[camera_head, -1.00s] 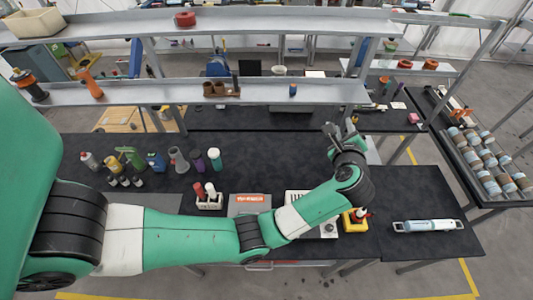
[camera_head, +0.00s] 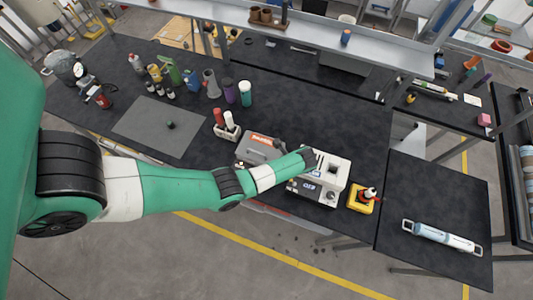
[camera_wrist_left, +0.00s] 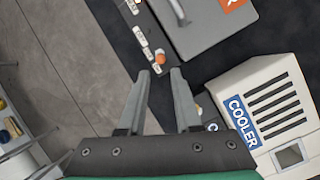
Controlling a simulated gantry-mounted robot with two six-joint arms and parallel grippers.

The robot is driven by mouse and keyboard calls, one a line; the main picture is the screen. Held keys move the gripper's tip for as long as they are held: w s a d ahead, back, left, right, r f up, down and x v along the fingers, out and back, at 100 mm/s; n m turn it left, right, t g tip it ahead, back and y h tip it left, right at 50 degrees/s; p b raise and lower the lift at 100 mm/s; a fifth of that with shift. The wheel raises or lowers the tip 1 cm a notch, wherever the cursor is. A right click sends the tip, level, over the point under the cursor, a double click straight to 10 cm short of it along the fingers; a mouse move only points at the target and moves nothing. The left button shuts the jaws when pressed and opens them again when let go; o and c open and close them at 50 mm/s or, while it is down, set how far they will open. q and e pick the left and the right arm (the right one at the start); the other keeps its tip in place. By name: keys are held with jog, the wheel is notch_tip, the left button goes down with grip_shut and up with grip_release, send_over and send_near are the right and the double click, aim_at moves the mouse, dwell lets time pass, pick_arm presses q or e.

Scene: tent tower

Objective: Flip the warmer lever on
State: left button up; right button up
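The warmer seems to be the grey box with an orange label (camera_head: 262,142); in the left wrist view its grey lid (camera_wrist_left: 207,22) with a curved handle shows at the top. A dark strip with white pieces and an orange knob (camera_wrist_left: 160,57) runs beside it; I cannot tell whether this carries the lever. The white cooler (camera_head: 330,172), labelled COOLER in the left wrist view (camera_wrist_left: 262,110), stands to the right. My left gripper (camera_wrist_left: 160,72) is open and empty, its fingertips close to the orange knob in the picture. My right gripper is not in view.
A rack with red and white bottles (camera_head: 228,130) stands left of the warmer. A yellow-based item (camera_head: 361,198) sits right of the cooler. A blue-white tube with end handles (camera_head: 441,236) lies on the right table. Several bottles stand at the back left.

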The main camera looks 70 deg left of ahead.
pick_arm(q)
jog(key=b+x, duration=0.2)
jog(key=x, duration=0.7)
jog(key=shift+b, duration=0.4)
jog(key=shift+r, duration=0.1)
grip_shut()
